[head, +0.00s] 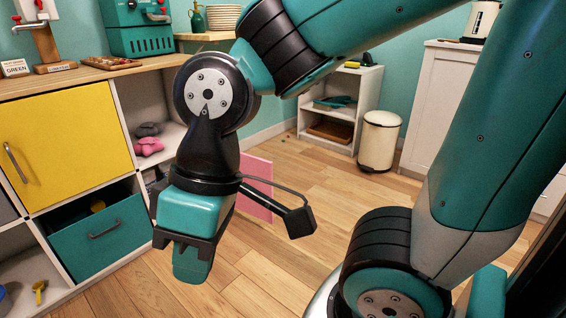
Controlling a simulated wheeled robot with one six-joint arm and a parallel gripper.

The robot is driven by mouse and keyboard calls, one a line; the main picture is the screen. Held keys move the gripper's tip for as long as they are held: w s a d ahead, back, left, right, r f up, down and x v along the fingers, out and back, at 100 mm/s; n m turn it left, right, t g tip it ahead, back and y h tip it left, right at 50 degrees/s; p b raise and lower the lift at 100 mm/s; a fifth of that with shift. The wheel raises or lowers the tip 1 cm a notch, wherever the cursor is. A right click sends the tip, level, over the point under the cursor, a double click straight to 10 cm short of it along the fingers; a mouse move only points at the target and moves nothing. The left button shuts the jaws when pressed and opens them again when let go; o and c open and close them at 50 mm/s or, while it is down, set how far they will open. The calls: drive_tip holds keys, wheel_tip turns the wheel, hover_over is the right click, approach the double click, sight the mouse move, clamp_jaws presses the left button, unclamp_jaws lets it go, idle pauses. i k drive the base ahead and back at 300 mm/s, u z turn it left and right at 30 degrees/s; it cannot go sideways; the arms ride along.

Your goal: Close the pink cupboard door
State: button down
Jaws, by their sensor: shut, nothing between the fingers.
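The pink cupboard door (258,182) stands open, sticking out from the shelf unit into the room. Only part of it shows; my gripper and its camera arm cover much of it, and its hinge and handle are hidden. My gripper (191,272) hangs pointing down in front of the shelf unit, nearer to me than the pink door. Its fingers are shut and empty. I cannot tell how far apart the gripper and the door are, but no contact shows.
A yellow door (66,143) and an open-topped teal drawer (100,238) are at the left. Pink and grey items (149,146) lie in an open compartment. A cream bin (379,141) and white shelf (341,108) stand behind. Wooden floor (320,190) is clear between.

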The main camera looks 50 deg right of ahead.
sight(249, 164)
drive_tip(key=z, duration=1.05)
drive_tip(key=i, duration=1.55)
drive_tip(key=u, duration=0.9)
